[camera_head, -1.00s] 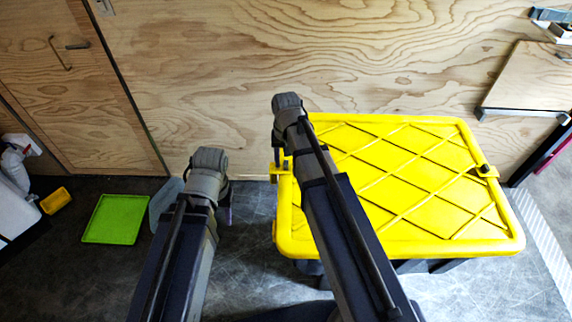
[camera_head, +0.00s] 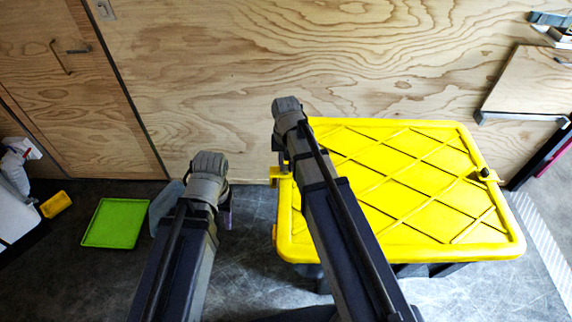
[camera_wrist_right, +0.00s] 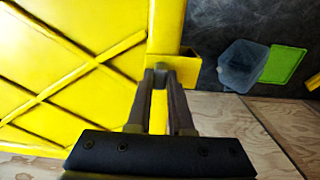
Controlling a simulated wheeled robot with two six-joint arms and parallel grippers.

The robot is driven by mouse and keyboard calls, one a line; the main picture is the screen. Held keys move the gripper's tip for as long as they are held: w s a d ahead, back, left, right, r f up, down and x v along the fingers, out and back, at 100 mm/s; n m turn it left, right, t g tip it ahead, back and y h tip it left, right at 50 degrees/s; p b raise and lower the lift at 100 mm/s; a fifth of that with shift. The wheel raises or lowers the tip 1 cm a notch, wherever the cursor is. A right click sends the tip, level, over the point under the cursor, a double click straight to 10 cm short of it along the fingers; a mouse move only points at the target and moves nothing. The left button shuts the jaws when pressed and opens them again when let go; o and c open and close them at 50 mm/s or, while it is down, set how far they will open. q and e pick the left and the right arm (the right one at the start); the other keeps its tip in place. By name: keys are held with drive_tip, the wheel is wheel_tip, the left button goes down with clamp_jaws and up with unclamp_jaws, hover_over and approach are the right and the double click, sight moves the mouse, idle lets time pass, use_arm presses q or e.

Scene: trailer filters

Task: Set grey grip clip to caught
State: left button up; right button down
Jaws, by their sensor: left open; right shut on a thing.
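A large yellow lid (camera_head: 400,190) with a diamond rib pattern covers a container. It also fills the left of the right wrist view (camera_wrist_right: 60,60). A small grey piece, likely the grey grip clip (camera_wrist_right: 160,75), sits at the lid's edge between my right gripper's fingertips (camera_wrist_right: 160,82). The right gripper is shut on it, and the fingers hide part of it. In the head view my right gripper (camera_head: 281,155) is at the lid's left edge, mostly hidden by its own arm. My left gripper (camera_head: 226,205) is open, left of the lid and apart from it, mostly hidden by its wrist.
A yellow bracket (camera_wrist_right: 180,66) juts from the lid's edge. A dark knob-like piece (camera_head: 485,174) is on the lid's right edge. A green tray (camera_head: 115,222) and a translucent bin (camera_wrist_right: 243,65) stand on the floor at the left. A plywood wall (camera_head: 300,60) rises close behind.

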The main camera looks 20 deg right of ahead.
idle(0.8)
drive_tip(key=shift+s+d, duration=0.2)
drive_tip(key=shift+d, duration=0.45)
drive_tip(key=shift+s+d, duration=0.2)
drive_tip(key=shift+d, duration=0.45)
drive_tip(key=c, duration=0.8)
unclamp_jaws()
wheel_tip(320, 180, up, 8)
drive_tip(key=p, duration=0.7)
drive_tip(key=shift+p, duration=0.4)
